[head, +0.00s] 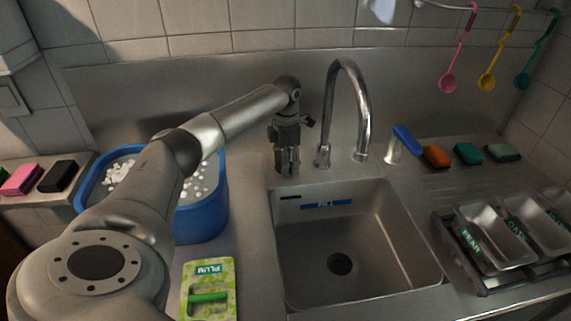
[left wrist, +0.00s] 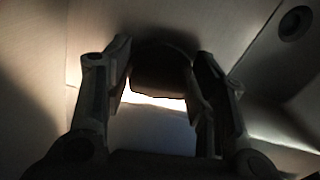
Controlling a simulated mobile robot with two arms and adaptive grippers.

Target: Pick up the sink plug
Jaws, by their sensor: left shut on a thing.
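My left gripper (head: 287,170) points down at the back left corner of the sink (head: 338,225), beside the faucet base. In the left wrist view, my left gripper (left wrist: 163,62) is shut on a dark rounded thing (left wrist: 162,72), which looks like the sink plug. In the head view the plug cannot be made out at the fingers. The sink is empty, and its round drain (head: 340,264) is uncovered. A drain hole (left wrist: 295,23) also shows in the left wrist view. My right gripper is not in view.
The tall faucet (head: 365,110) stands just right of my gripper. A blue tub (head: 205,222) with white pieces and a green PLUM packet (head: 208,290) are at the left. Sponges (head: 468,154) and a rack with metal trays (head: 495,238) are at the right.

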